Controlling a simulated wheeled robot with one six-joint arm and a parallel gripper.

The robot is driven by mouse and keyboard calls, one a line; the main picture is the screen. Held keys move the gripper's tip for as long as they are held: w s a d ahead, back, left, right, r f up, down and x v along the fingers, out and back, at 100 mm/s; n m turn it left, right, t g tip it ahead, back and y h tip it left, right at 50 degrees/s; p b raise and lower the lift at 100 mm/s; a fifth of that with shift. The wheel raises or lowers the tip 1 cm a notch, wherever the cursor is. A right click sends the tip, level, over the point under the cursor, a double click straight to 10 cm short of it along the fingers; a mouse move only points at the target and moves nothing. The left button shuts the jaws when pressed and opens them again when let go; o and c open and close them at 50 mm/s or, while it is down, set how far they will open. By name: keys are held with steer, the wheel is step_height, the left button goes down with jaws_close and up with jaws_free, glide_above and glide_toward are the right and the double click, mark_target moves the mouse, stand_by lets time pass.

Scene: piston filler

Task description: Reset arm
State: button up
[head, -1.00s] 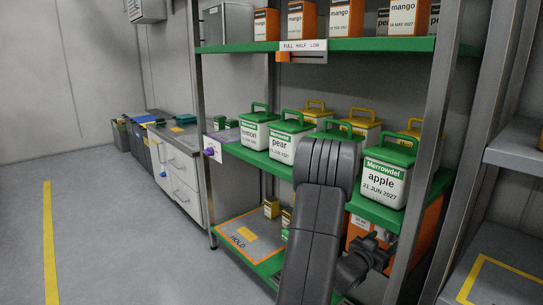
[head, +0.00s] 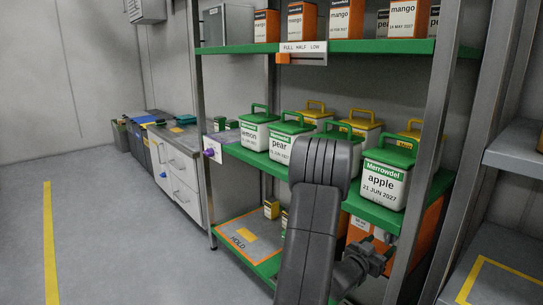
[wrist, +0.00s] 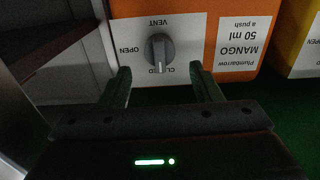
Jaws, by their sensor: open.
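My arm (head: 309,225) rises in front of the shelf rack in the head view. My gripper (wrist: 160,88) shows in the wrist view with its two fingers apart and nothing between them. Beyond the fingertips is an orange container with a MANGO 50 ml label (wrist: 242,45). Its grey knob (wrist: 159,50) sits on a white plate marked VENT, OPEN and CLOSED, and appears upside down. The fingertips look just short of the plate; whether they touch it I cannot tell.
The middle green shelf (head: 373,212) holds white tubs with green lids, including apple (head: 382,185), pear (head: 280,147) and lemon (head: 254,136). A steel post (head: 430,150) stands right of my arm. The grey floor (head: 110,230) at left is clear.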

mark_target(388, 240)
steer(key=b+x, duration=0.1)
steer(key=x, duration=0.4)
steer(key=shift+d, duration=0.1)
steer(key=shift+m, duration=0.8)
steer(key=shift+m+b, duration=0.55)
steer(key=shift+m, duration=0.65)
steer(key=m, duration=0.4)
steer(key=shift+s+m+b, duration=0.1)
steer(key=shift+m+b, duration=0.25)
steer(key=shift+m, duration=0.05)
steer(key=m, duration=0.5)
steer(key=shift+f, duration=0.1)
steer(key=shift+m, duration=2.1)
steer(key=shift+s, duration=0.1)
